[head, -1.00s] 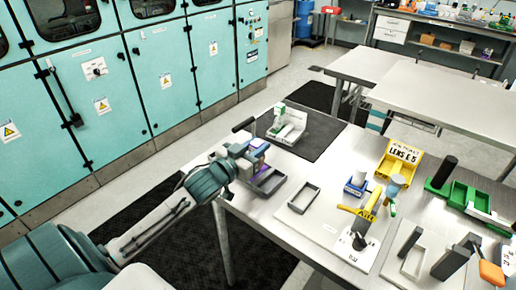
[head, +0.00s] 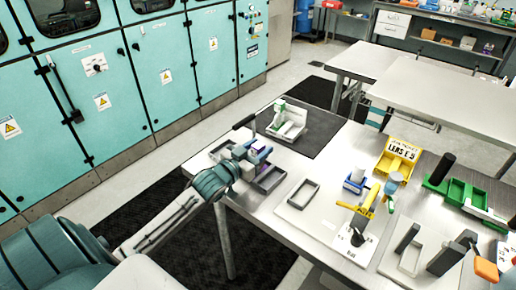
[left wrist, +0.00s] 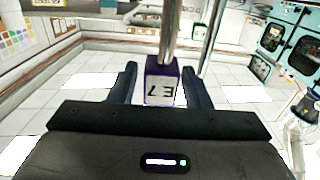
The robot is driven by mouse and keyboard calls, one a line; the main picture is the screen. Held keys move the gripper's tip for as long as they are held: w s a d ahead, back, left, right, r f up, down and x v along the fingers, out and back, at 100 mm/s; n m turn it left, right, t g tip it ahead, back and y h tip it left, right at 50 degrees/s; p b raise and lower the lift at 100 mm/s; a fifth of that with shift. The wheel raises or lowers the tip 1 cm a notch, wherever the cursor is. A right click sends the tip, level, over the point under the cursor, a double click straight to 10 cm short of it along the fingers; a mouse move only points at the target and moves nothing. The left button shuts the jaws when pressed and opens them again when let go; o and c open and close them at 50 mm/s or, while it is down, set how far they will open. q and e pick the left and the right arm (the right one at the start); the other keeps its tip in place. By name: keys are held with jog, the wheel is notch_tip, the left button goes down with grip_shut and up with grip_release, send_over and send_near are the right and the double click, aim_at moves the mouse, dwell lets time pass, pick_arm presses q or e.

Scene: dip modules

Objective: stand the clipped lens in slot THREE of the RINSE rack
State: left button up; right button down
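My left gripper (head: 256,156) is at the left side of the table, above and beside small grey trays. In the left wrist view my left gripper (left wrist: 161,85) has its fingers on both sides of a purple-edged block with a pale face (left wrist: 162,88). The block bears dark characters, and floor shows beyond it. Purple also shows at the gripper in the head view, partly covered by the fingers. I take this block for the clipped lens, but the lens itself is not distinct. No rack label reading RINSE and no slot number is legible. My right gripper is out of view.
A grey tray (head: 270,187) is right of the gripper. A white stand (head: 289,132) is on the dark mat (head: 322,123). A yellow bin (head: 388,165) and green rack (head: 456,192) are farther right. A yellow-handled device (head: 359,218) stands nearer front.

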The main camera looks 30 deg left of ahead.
pick_arm(q)
jog(key=shift+r, duration=0.2)
jog(key=shift+s, duration=0.15)
jog(key=s, duration=0.5)
jog(key=shift+s+a+f, duration=0.1)
jog(key=shift+s+a, duration=0.1)
jog(key=shift+a, duration=0.15)
jog(key=s+b, duration=0.1)
jog(key=s, duration=0.5)
jog(key=shift+s+a, duration=0.15)
jog(key=shift+a, duration=0.2)
